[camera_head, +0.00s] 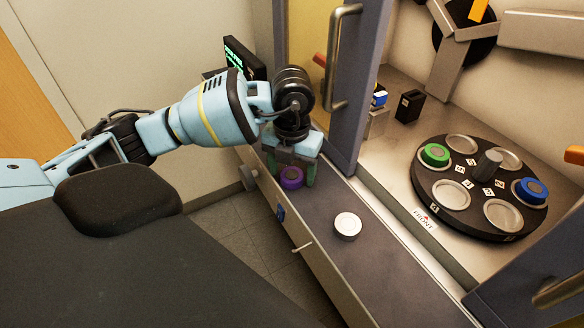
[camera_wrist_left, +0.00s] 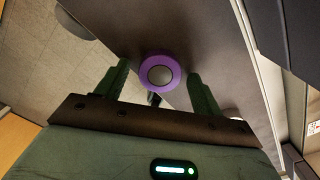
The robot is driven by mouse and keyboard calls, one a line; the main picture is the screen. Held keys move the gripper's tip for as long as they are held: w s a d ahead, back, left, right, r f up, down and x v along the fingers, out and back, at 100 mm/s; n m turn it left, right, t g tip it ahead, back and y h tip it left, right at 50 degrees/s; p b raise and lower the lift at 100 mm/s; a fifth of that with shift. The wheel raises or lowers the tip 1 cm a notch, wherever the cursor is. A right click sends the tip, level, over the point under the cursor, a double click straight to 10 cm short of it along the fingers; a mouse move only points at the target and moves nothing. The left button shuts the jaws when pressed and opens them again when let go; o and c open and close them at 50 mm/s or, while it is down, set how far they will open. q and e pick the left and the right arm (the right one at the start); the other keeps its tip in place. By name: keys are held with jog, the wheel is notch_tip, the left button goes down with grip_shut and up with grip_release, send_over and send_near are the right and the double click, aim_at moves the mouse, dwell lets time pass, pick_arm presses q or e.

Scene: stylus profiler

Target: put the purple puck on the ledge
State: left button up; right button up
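The purple puck (camera_head: 291,178), a purple ring with a grey centre, appears to rest on the dark ledge (camera_head: 375,272), near its far left end. My left gripper (camera_head: 290,176) is over it, with its green fingers pointing down on either side. In the left wrist view the puck (camera_wrist_left: 160,73) lies between the tips of the open fingers (camera_wrist_left: 158,80), with a visible gap on both sides. My right gripper is not in view.
A silver-white puck (camera_head: 348,226) sits mid-ledge. Behind the ledge, a black turntable (camera_head: 480,222) carries a green puck (camera_head: 435,155), a blue puck (camera_head: 531,190) and several empty round seats. An open door with a handle (camera_head: 343,60) stands close right of my left gripper.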

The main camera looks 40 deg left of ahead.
aim_at(292, 175)
pick_arm(q)
notch_tip(292, 175, up, 12)
jog(key=p, duration=0.1)
jog(key=shift+r, duration=0.2)
dwell(0.4)
